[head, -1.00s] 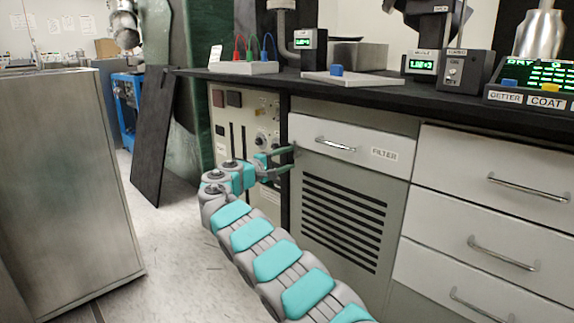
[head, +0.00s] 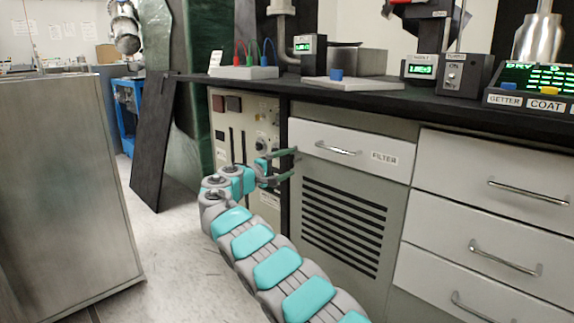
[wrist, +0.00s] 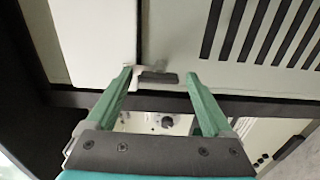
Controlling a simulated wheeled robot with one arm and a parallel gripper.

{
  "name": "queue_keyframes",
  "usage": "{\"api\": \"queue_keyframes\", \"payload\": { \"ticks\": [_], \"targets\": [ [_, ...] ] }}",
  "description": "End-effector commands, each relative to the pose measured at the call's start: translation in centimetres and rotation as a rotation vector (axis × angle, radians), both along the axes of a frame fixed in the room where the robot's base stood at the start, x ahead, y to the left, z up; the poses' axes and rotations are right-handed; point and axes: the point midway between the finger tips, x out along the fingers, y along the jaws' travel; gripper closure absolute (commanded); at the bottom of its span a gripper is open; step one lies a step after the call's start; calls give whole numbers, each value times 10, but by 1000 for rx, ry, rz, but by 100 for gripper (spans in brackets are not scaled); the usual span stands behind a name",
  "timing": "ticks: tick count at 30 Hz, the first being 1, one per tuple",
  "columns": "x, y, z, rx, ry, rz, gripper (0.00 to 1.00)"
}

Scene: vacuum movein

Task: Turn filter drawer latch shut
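The white filter drawer (head: 350,148) with a metal handle and a FILTER label looks flush in the cabinet under the black counter. It shows as the pale panel (wrist: 90,40) at upper left in the wrist view. The latch (wrist: 157,77), a dark bar on a small metal bracket, sits at the drawer's edge beside the vent panel. My gripper (wrist: 158,76) is open, its green fingers on either side of the latch with gaps showing. In the head view my gripper (head: 295,162) is at the drawer's left edge and the latch cannot be made out.
A slatted vent panel (head: 343,225) is below the drawer. A control panel with knobs (head: 245,140) stands to the left, close behind my gripper. White drawers (head: 490,190) are at right. A grey metal cabinet (head: 70,190) stands at left, with open floor between.

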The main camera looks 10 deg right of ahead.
Motion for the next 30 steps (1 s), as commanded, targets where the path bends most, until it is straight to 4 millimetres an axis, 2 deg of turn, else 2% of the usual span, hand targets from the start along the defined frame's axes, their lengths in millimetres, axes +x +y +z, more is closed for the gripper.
{"api": "queue_keyframes", "payload": {
  "ticks": [10,22,30],
  "targets": [
    [-2,4,1,-1,-1,1,10],
    [-37,52,2,-2,-1,1,10],
    [-46,63,0,0,0,0,10]
  ]
}}
